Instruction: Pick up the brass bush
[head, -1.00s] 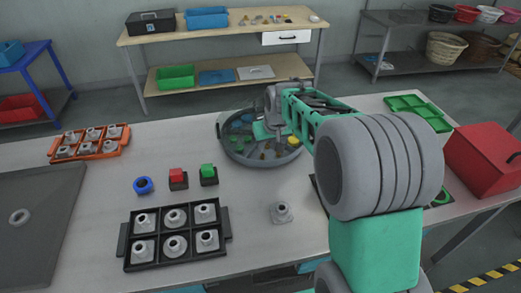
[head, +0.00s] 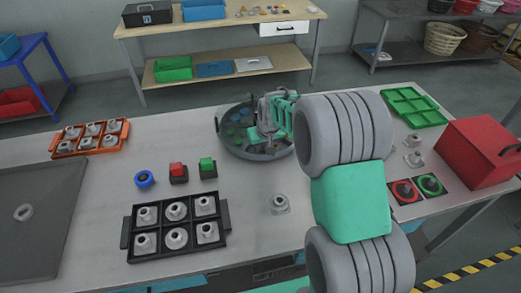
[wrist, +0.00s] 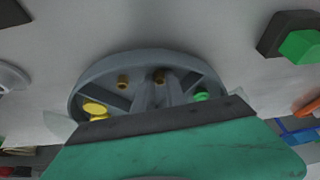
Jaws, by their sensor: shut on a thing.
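A round grey tank (head: 226,148) stands on the bench, with small coloured pieces in its compartments. My gripper (wrist: 160,84) reaches down into it, its pale fingers shut on a small brass bush (wrist: 160,76) at their tips. Another brass bush (wrist: 123,82) lies left of the fingers, apart from them. Yellow discs (wrist: 95,109) and a green piece (wrist: 202,97) also lie in the tank. In the head view my arm hides part of the tank and the fingertips.
A black tray (head: 124,240) of grey flanged parts stands at the front. Red (head: 178,170) and green (head: 207,164) buttons and a blue ring (head: 145,179) lie behind it. One loose grey part (head: 280,204) stands right of the tray. A red box (head: 480,150) is at the right.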

